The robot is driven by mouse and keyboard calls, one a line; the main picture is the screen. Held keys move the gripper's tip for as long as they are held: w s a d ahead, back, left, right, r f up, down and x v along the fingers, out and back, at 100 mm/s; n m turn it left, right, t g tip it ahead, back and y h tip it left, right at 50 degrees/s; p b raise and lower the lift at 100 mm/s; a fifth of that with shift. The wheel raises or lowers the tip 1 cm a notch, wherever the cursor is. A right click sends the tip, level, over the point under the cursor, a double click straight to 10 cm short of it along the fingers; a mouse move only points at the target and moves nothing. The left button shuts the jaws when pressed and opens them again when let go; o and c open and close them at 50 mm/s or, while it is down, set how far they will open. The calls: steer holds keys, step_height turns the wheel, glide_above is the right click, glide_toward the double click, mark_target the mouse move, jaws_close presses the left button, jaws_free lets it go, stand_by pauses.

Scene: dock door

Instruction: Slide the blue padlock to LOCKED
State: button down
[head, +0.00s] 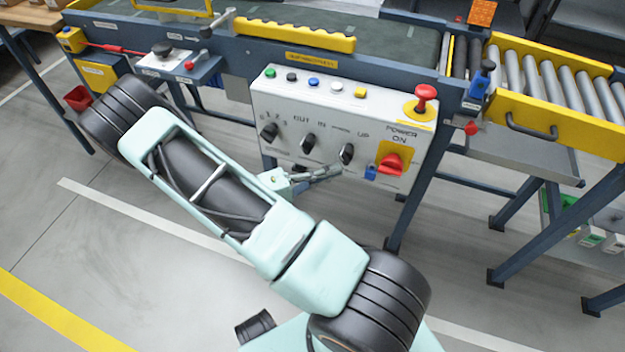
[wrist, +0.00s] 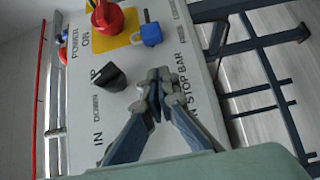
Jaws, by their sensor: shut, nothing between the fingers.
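The blue padlock (head: 370,173) sits at the lower left of the red power switch (head: 390,163) on the grey control panel (head: 300,105). In the wrist view the padlock (wrist: 151,34) shows near the top, beside the red switch (wrist: 108,18) on its yellow plate. My gripper (head: 338,172) is shut and empty at the panel's lower edge, left of the padlock. In the wrist view its fingertips (wrist: 158,78) meet below the padlock, with a gap between them. Contact with the panel cannot be told.
Black selector knobs (head: 346,153) line the panel left of the switch, and one (wrist: 109,77) is close to my fingers. A red mushroom button (head: 425,92) stands at the upper right. A conveyor (head: 375,40) runs behind. Frame legs (head: 409,210) stand below right.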

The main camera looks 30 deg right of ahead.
steer(key=s+d, duration=0.2)
steer(key=d, duration=0.1)
steer(key=shift+s+b, duration=0.15)
steer(key=shift+b, duration=0.2)
steer(key=shift+s+d, duration=0.4)
steer(key=shift+s, duration=0.05)
steer(key=shift+s+d, duration=1.55)
steer(key=shift+s, duration=0.3)
steer(key=w+a, duration=0.3)
steer(key=shift+w, duration=0.25)
steer(key=a+p, duration=0.1)
steer(key=a, duration=0.8)
steer(key=shift+w+a+p, duration=0.25)
steer(key=shift+a+p, duration=0.1)
